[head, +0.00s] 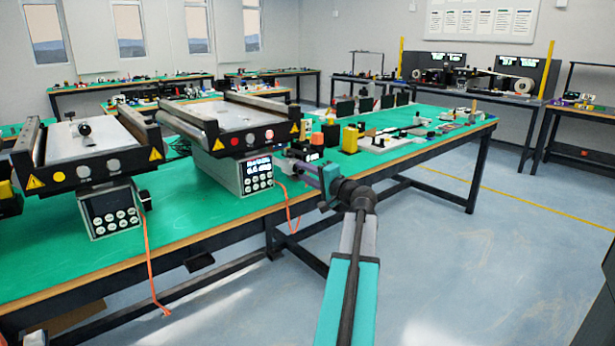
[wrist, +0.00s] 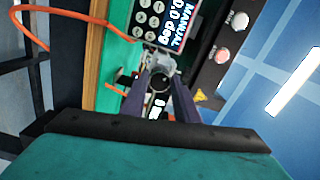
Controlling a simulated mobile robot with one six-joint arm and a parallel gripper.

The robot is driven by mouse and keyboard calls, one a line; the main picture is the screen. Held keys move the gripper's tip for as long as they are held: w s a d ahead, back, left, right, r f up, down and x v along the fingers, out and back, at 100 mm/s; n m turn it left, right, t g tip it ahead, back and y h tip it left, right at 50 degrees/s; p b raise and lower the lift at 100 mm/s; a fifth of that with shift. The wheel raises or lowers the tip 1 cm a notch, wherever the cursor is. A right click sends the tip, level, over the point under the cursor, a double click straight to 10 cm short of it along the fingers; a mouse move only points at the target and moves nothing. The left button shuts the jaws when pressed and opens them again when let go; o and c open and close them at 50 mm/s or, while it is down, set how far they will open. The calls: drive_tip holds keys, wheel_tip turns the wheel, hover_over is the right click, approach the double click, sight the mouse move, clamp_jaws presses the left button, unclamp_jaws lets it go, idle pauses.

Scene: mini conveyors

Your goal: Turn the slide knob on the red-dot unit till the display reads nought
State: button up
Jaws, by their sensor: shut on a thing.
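The red-dot unit (head: 205,118) is the right-hand of two mini conveyors on the green bench, with a red dot (head: 235,141) on its front. Its control box (head: 256,175) hangs below with a dark display and round keys. In the wrist view the display (wrist: 181,22) shows "MANUAL" and a line that looks like "0.0 deg", partly cut off by the top edge. My gripper (head: 312,168) is at the unit's right side. In the wrist view its two purple fingers are shut on a dark round slide knob (wrist: 160,83). The knob is hidden in the head view.
A second conveyor (head: 85,155) stands to the left on the green bench (head: 120,240). An orange cable (head: 292,205) hangs from the bench edge near my arm. Small yellow and black parts (head: 350,140) stand right of the unit. The floor in front is clear.

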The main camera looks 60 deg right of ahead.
drive_tip(key=shift+d, duration=0.15)
drive_tip(key=o, duration=1)
drive_tip(key=shift+o, duration=0.4)
drive_tip(key=shift+s, duration=0.1)
drive_tip(key=p+v, duration=0.1)
drive_tip(key=v, duration=1.2)
drive_tip(key=shift+s+a, duration=0.25)
drive_tip(key=shift+s, duration=0.05)
